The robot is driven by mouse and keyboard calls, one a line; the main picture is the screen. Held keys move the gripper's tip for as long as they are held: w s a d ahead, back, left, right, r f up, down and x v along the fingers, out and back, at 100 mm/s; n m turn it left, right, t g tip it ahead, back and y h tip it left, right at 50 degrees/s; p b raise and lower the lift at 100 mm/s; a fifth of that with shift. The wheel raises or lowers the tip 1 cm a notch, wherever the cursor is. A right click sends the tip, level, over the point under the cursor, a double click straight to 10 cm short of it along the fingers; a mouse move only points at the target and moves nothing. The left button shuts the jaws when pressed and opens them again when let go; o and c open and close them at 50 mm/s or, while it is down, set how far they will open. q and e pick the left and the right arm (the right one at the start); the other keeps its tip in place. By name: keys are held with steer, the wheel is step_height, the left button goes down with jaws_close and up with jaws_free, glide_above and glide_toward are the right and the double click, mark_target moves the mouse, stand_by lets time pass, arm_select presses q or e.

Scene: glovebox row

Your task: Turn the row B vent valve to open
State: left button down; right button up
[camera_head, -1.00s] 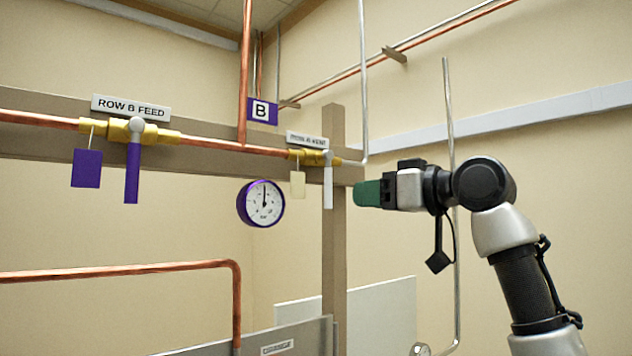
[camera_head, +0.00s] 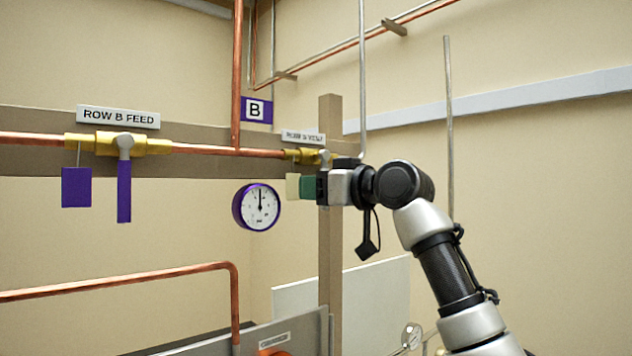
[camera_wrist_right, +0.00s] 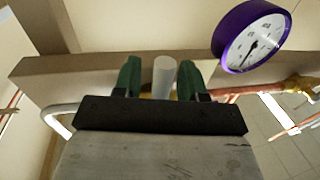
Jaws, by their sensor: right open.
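The row B vent valve (camera_head: 306,155) is a brass body on the pipe under a small white label plate (camera_head: 303,137). Its white handle hangs down in the earlier head view; now my right gripper (camera_head: 309,188) covers most of it. In the right wrist view the white handle (camera_wrist_right: 164,77) stands between the two green fingers of my right gripper (camera_wrist_right: 158,78). The fingers are open, with a gap on each side of the handle. A cream tag (camera_head: 292,187) hangs beside the fingers. My left gripper is not in view.
The row B feed valve (camera_head: 120,145) with its purple handle and purple tag (camera_head: 76,187) is at the left. A purple-rimmed gauge (camera_head: 257,207) hangs close left of my right gripper.

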jaws_close()
steer(key=shift+d, duration=0.1)
stand_by(0.3)
steer(key=shift+w+d+r+n+h, duration=0.15)
steer(key=shift+w+d+n+h, duration=0.2)
steer(key=shift+n, duration=0.75)
steer(key=shift+w+d+r+n+h, duration=0.1)
steer(key=shift+w+d+n, duration=0.3)
steer(key=shift+n, duration=0.7)
steer(key=shift+w+d+r+n+h, duration=0.2)
steer(key=shift+d+n, duration=0.3)
steer(key=shift+n, duration=0.6)
jaws_free()
steer(key=shift+f, duration=0.1)
